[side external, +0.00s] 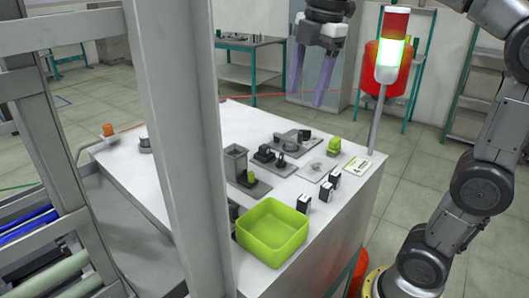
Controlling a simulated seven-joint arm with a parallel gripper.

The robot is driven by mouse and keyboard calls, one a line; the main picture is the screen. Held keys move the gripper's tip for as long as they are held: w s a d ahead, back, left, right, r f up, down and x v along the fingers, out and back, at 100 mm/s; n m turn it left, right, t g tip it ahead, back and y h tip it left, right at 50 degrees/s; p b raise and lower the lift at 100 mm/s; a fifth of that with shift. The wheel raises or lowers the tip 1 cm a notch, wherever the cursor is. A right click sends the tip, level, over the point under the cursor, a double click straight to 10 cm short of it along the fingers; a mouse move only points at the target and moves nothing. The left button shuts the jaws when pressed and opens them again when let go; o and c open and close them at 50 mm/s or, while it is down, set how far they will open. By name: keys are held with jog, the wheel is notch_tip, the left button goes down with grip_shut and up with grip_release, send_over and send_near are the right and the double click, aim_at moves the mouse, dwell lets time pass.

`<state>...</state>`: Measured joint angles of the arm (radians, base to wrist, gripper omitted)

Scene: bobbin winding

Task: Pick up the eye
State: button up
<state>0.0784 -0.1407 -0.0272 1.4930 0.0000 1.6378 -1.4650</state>
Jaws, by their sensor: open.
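My gripper (307,97) is at the top of the side external view, with its two purple fingers apart and nothing between them. It hangs above the level of the white worktable (190,140). I cannot tell for certain which small part is the eye. Small dark parts stand on a grey plate (268,167) near the table's middle. A pale plate (317,169) with a small fitting is to its right. Several black-and-white blocks (327,191) stand near the right edge. My gripper touches none of these.
A green part (334,146) is near the right edge. A signal tower (392,48) rises there. A grey post (180,130) hides part of the table. A red line crosses behind.

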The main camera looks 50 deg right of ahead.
jog(key=w+d+n+g, duration=0.1)
jog(key=w+d+n, duration=0.15)
jog(key=w, duration=0.65)
jog(key=m+g, duration=0.1)
send_over(264, 146)
notch_tip(264, 146, down, 4)
jog(key=f, duration=0.8)
jog(key=shift+d+f, duration=0.2)
jog(key=shift+d, duration=0.15)
jog(key=shift+a+f, duration=0.15)
jog(key=shift+f, duration=1.2)
jog(key=shift+a+f, duration=0.1)
jog(key=shift+f, duration=1.25)
grip_shut()
